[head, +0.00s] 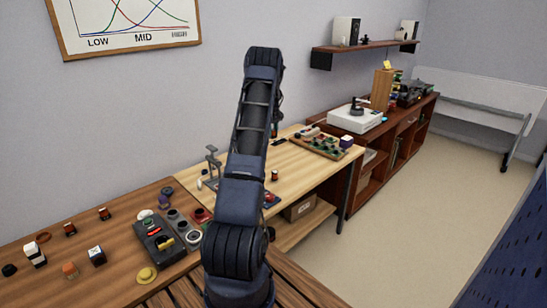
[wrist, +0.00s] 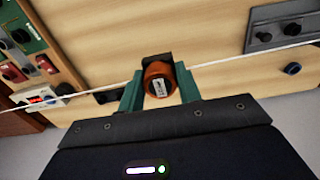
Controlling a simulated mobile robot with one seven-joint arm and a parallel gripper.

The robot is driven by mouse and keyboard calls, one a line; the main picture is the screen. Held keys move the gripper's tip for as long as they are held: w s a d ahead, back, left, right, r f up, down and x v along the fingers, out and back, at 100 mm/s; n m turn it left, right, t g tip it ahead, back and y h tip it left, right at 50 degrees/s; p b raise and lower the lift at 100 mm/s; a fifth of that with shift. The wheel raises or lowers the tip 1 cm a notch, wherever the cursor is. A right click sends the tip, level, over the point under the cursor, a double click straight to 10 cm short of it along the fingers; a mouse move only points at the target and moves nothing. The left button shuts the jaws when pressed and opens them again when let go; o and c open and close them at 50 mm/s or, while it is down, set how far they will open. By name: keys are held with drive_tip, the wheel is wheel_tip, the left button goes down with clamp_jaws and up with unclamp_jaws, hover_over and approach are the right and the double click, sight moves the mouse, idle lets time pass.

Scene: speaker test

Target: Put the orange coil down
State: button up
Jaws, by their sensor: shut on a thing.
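The orange coil (wrist: 158,80), a short cylinder with a pale label, sits between the green fingers of my gripper (wrist: 159,88) in the wrist view. My gripper is shut on it. The light wooden bench top (wrist: 205,45) lies beyond the coil; I cannot tell whether the coil touches it. In the head view my arm stretches over this bench (head: 310,165), and my gripper is hidden there.
A pale cable (wrist: 245,56) runs across the wrist view beside the fingers. The darker bench (head: 110,260) holds several small parts.

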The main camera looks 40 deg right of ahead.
wheel_tip(320, 180, down, 15)
drive_tip(key=shift+r, duration=0.2)
idle(0.4)
drive_tip(key=shift+f, duration=0.15)
drive_tip(key=o, duration=1)
drive_tip(key=shift+o, duration=0.2)
wheel_tip(320, 180, up, 12)
drive_tip(key=shift+r, duration=0.2)
